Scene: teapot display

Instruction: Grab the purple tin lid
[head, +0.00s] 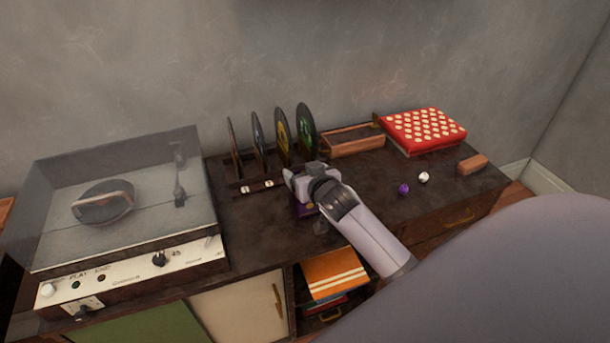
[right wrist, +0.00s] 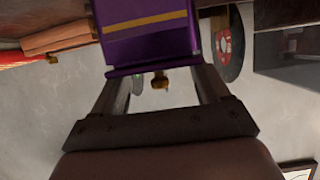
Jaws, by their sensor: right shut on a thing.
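The purple tin (right wrist: 150,45) with a gold stripe fills the top middle of the right wrist view, in front of my right gripper. Its purple lid (right wrist: 128,71) shows as a thin rim at the fingers, with a small gold knob (right wrist: 160,82) between them. In the head view only a bit of the purple tin (head: 303,210) shows below the gripper; the rest is hidden by it. My right gripper (head: 297,182) is shut on the lid, above the cabinet top in front of the records. My left gripper is not in view.
A record player (head: 130,255) with a clear cover stands at left. Upright records (head: 282,137) stand behind my gripper. A wooden box (head: 355,147), a red dotted box (head: 424,128), a purple ball (head: 403,189), a white ball (head: 424,177) and a wooden block (head: 472,165) lie to the right.

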